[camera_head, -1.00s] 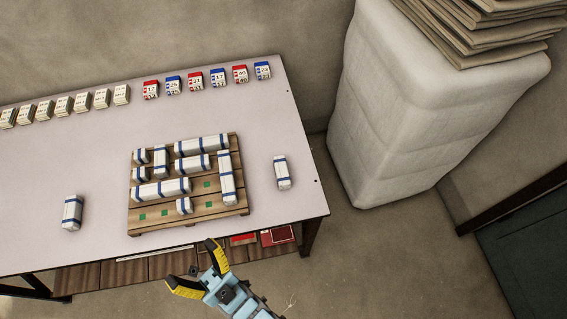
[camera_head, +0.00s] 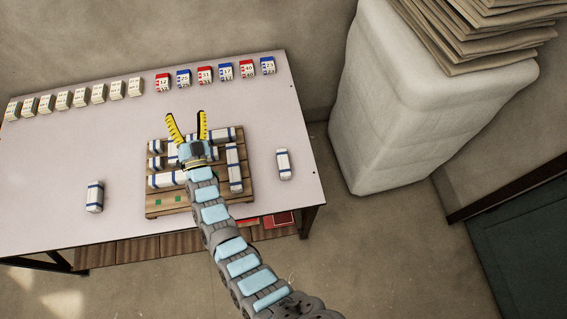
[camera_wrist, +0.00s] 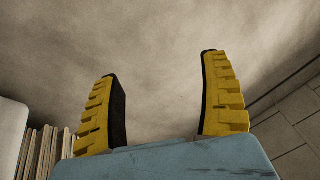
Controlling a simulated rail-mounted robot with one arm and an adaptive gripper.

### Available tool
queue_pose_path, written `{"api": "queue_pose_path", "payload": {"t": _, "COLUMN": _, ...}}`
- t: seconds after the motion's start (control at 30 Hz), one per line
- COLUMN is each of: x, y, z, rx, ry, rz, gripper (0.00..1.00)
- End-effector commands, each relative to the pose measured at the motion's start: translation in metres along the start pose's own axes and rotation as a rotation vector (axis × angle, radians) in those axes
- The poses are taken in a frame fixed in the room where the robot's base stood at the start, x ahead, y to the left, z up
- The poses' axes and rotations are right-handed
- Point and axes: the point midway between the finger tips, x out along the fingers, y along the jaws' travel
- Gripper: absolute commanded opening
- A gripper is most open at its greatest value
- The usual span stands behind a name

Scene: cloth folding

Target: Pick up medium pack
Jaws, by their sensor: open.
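Several white packs with blue bands, of differing lengths, lie on a wooden pallet (camera_head: 160,209) on the table. Two lie apart on the tabletop: one pack (camera_head: 95,197) left of the pallet and one pack (camera_head: 283,164) right of it. I cannot tell for certain which is the medium one. A long pack (camera_head: 234,168) lies at the pallet's right side. My gripper (camera_head: 186,117) is open and empty, above the pallet's far part, and my arm hides some packs. In the wrist view the open yellow fingers (camera_wrist: 165,95) show only wall between them.
The table (camera_head: 50,160) has a row of small red, blue and beige boxes (camera_head: 205,75) along its far edge. A tall pale padded block (camera_head: 400,110) with stacked brown sheets (camera_head: 470,30) stands to the right. The tabletop around the pallet is mostly clear.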

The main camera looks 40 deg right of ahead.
Motion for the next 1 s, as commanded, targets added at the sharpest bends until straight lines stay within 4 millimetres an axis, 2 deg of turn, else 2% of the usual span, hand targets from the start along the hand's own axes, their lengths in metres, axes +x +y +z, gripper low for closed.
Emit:
{"api": "queue_pose_path", "payload": {"t": 0.03, "x": 0.019, "y": 0.002, "z": 0.008, "rx": 0.018, "ry": -0.038, "rz": 0.015, "gripper": 0.78}}
{"api": "queue_pose_path", "payload": {"t": 0.2, "x": 0.064, "y": 0.001, "z": 0.041, "rx": 0.074, "ry": -0.2, "rz": 0.043, "gripper": 0.78}}
{"api": "queue_pose_path", "payload": {"t": 0.43, "x": 0.109, "y": -0.007, "z": 0.072, "rx": 0.13, "ry": -0.421, "rz": 0.05, "gripper": 0.78}}
{"api": "queue_pose_path", "payload": {"t": 0.53, "x": 0.12, "y": -0.01, "z": 0.082, "rx": 0.142, "ry": -0.523, "rz": 0.048, "gripper": 0.78}}
{"api": "queue_pose_path", "payload": {"t": 0.77, "x": 0.131, "y": -0.011, "z": 0.094, "rx": 0.135, "ry": -0.76, "rz": 0.035, "gripper": 0.78}}
{"api": "queue_pose_path", "payload": {"t": 0.87, "x": 0.127, "y": -0.005, "z": 0.095, "rx": 0.115, "ry": -0.867, "rz": 0.036, "gripper": 0.78}}
{"api": "queue_pose_path", "payload": {"t": 1.0, "x": 0.111, "y": 0.012, "z": 0.093, "rx": 0.076, "ry": -1.024, "rz": 0.05, "gripper": 0.78}}
